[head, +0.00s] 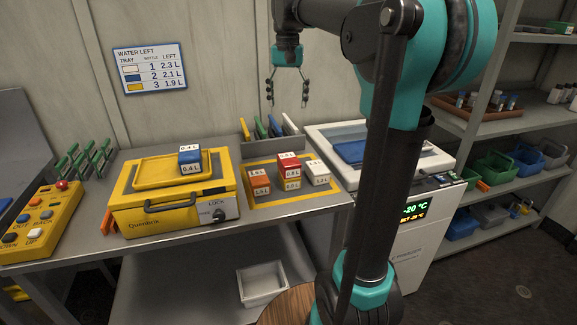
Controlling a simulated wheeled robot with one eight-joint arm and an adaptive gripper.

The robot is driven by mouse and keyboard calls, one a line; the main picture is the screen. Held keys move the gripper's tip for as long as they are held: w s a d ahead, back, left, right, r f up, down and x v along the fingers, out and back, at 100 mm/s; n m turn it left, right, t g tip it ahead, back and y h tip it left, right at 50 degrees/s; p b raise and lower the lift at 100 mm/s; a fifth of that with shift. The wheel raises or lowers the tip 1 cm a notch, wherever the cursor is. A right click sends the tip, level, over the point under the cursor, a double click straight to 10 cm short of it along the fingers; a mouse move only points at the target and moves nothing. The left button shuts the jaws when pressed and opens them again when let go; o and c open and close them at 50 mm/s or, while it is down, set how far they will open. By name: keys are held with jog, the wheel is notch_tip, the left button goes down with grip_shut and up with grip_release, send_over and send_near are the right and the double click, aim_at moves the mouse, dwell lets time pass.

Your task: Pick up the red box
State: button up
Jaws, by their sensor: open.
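A white box (317,171) stands to the right of the stack. My gripper (288,99) hangs fingers down above and behind the boxes, open and empty, clear of them. The lower parts of the stack's back side are hidden.
A rack with coloured plates (271,139) stands behind the mat. A white freezer (440,163) with a blue item is on the right. My arm hides part of it. A white tray (262,284) lies below.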

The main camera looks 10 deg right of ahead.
jog(key=o, duration=0.4)
jog(key=shift+a+f+n, duration=0.1)
jog(key=shift+n, duration=0.2)
jog(key=shift+o, duration=1.2)
jog(key=shift+a+f+n, duration=0.2)
jog(key=shift+a+n, duration=0.1)
jog(key=shift+n, duration=0.4)
jog(key=s+a+f+n+h, duration=0.1)
jog(key=a+f+n+h, duration=0.25)
jog(key=n, duration=1.15)
jog(key=n+h, duration=0.1)
jog(key=n, duration=0.5)
send_over(288, 158)
jog(key=a, duration=0.3)
jog(key=shift+t, duration=0.3)
jog(key=f, duration=1)
jog(key=shift+s+d+f, duration=0.25)
jog(key=shift+s+f, duration=0.05)
jog(key=shift+x, duration=3.25)
